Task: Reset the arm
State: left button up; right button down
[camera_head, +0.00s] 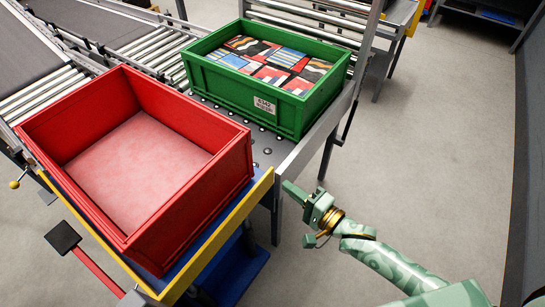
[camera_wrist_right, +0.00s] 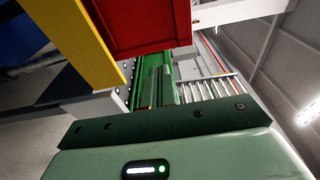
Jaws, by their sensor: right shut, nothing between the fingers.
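My right arm comes in from the lower right in the head view. My right gripper (camera_head: 295,190) is shut and empty, with its fingers pointing left toward the conveyor's edge. It hangs over the floor, apart from both crates. In the right wrist view the closed fingers (camera_wrist_right: 159,90) show in the middle, with the red crate (camera_wrist_right: 135,25) above them. My left gripper is not in view.
The red crate (camera_head: 240,165) is empty and stands on a yellow-edged blue stand (camera_head: 225,232). A green crate (camera_head: 235,92) holding several striped packets (camera_head: 275,62) stands behind it on the conveyor. The grey floor (camera_head: 430,150) at the right is clear.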

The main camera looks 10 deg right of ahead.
jog(key=s+d+f+n+g+h, duration=0.1)
jog(key=d+f+n+g+h, duration=0.15)
jog(key=d+f+n, duration=0.45)
jog(key=s+d+f+n+g+h, duration=0.1)
jog(key=s+d+f+n+h, duration=0.2)
jog(key=f, duration=0.7)
jog(key=s+d+f+n+g+h, duration=0.35)
jog(key=s+f, duration=0.45)
jog(key=f, duration=0.3)
jog(key=s+f+g, duration=0.3)
jog(key=s+f, duration=0.2)
jog(key=s, duration=0.9)
jog(key=s+f+n+g+h, duration=0.1)
jog(key=s+f+g, duration=0.2)
jog(key=s, duration=1.1)
notch_tip(320, 180, down, 3)
jog(key=shift+s+a+r+g+h+b, duration=0.1)
jog(key=shift+s+a+g+h+b, duration=0.25)
jog(key=shift+a+g+b, duration=0.1)
